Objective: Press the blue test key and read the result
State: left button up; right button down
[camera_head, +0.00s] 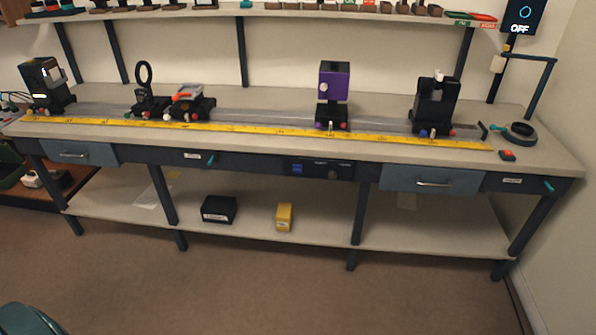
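A small blue square key (297,168) sits on the dark control panel (318,169) in the bench's front edge, near the middle. A round dark knob (332,174) is to its right on the same panel. Small labels above the panel are too small to read. A dark display (523,17) at the top right shows a blue ring and the word "OFF". Neither of my grippers is in view.
The bench (395,118) carries a rail with a yellow scale (250,128). On it stand a ring holder (144,75), a purple block (333,85) and a black mount (437,103). Blue drawers (432,181) flank the panel. The floor (270,285) in front is clear.

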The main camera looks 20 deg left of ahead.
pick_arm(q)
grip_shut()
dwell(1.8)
